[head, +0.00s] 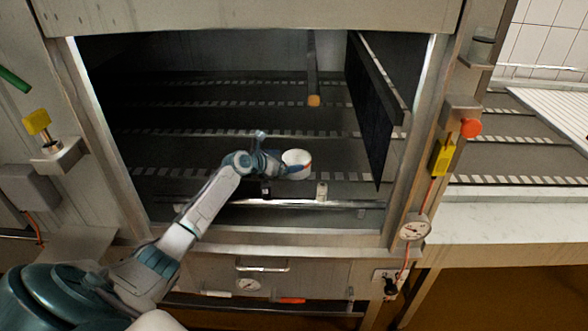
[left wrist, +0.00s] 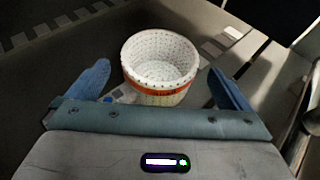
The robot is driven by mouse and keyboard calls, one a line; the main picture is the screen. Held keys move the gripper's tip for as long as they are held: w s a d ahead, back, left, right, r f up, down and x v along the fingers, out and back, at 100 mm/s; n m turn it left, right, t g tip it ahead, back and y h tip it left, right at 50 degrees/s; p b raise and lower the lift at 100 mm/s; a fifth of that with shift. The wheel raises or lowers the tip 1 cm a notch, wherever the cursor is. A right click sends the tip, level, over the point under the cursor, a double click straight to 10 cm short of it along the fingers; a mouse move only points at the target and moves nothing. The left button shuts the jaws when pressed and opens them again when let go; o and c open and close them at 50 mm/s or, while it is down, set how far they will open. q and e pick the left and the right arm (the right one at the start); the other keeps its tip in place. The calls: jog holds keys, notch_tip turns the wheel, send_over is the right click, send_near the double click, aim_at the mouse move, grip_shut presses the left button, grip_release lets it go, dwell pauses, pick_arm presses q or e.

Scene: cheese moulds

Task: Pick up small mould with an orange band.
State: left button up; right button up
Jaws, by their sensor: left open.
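The small white mould (head: 296,163) stands upright inside the open chamber, near its front edge, in the head view. My left gripper (head: 279,165) reaches in from the left and is at the mould's left side. In the left wrist view my left gripper (left wrist: 160,82) is open, with one blue finger on each side of the mould. Gaps show between the fingers and the mould. My right gripper is not in view.
The chamber floor (head: 190,150) is dark with rows of pale slots and is mostly clear. A dark hanging panel (head: 371,120) stands to the right. A metal rail (head: 300,203) runs along the front opening.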

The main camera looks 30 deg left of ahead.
aim_at(306, 158)
pick_arm(q)
jog(key=x, duration=0.4)
jog(key=shift+w+d+f, duration=0.1)
jog(key=shift+w+f, duration=0.3)
jog(key=shift+w, duration=0.25)
jog(key=shift+c, duration=1.1)
jog(key=c, duration=0.6)
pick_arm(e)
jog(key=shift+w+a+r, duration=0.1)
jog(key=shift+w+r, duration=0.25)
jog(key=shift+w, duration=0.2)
